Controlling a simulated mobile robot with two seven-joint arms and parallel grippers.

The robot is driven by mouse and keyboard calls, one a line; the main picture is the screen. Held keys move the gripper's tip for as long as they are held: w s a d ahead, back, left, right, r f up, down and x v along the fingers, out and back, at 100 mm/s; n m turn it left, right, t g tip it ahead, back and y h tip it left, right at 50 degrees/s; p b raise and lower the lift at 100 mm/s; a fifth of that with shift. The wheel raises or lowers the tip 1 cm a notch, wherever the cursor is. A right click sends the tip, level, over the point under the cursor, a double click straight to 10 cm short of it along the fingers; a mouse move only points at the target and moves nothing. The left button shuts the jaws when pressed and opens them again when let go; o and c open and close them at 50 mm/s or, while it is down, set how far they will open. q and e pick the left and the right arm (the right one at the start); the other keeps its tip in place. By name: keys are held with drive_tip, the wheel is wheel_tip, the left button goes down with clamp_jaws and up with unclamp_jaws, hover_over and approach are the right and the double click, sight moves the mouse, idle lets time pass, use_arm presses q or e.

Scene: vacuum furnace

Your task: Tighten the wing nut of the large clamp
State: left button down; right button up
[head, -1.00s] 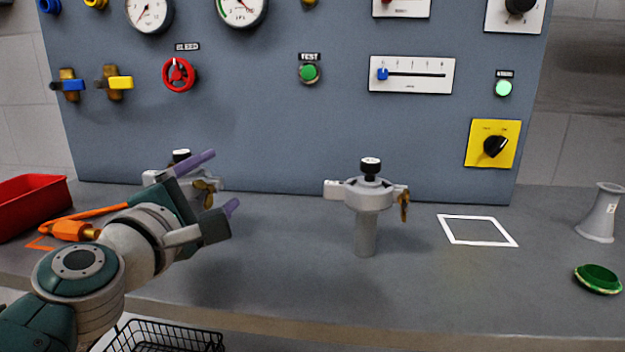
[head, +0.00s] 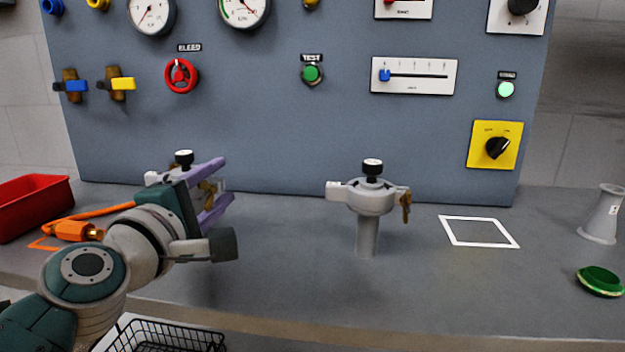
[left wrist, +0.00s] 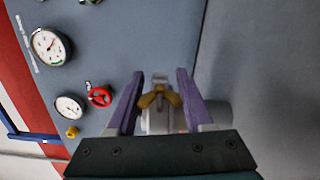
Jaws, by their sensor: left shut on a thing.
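The left clamp is pale with a black knob (head: 183,156) and stands at the back left of the bench, mostly hidden behind my left gripper (head: 212,188). Its brass wing nut (head: 207,187) lies between my two purple fingers. In the left wrist view, the wing nut (left wrist: 160,97) shows between the fingertips of my left gripper (left wrist: 158,85), with the grey clamp body behind it. The left gripper is shut on this wing nut. A second grey clamp (head: 368,198) stands upright at mid-bench, with its own brass wing nut (head: 406,206) on its right. My right gripper is not in view.
A blue-grey panel (head: 270,130) with gauges and valves rises behind the bench. A red bin (head: 30,207) and an orange-handled tool (head: 78,231) are at left. A white flask-like piece (head: 602,215) and green dish (head: 600,281) are at right. The front middle is clear.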

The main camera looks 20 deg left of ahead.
use_arm(q)
drive_tip(key=shift+m, duration=1)
drive_tip(key=shift+c, duration=1.4)
unclamp_jaws()
drive_tip(key=shift+s+d, duration=0.1)
drive_tip(key=shift+s, duration=0.45)
drive_tip(key=s, duration=0.3)
drive_tip(key=s+d, duration=0.1)
drive_tip(key=s, duration=0.4)
drive_tip(key=shift+s+d+p, duration=0.25)
drive_tip(key=shift+s+p, duration=0.1)
drive_tip(key=shift+s, duration=0.05)
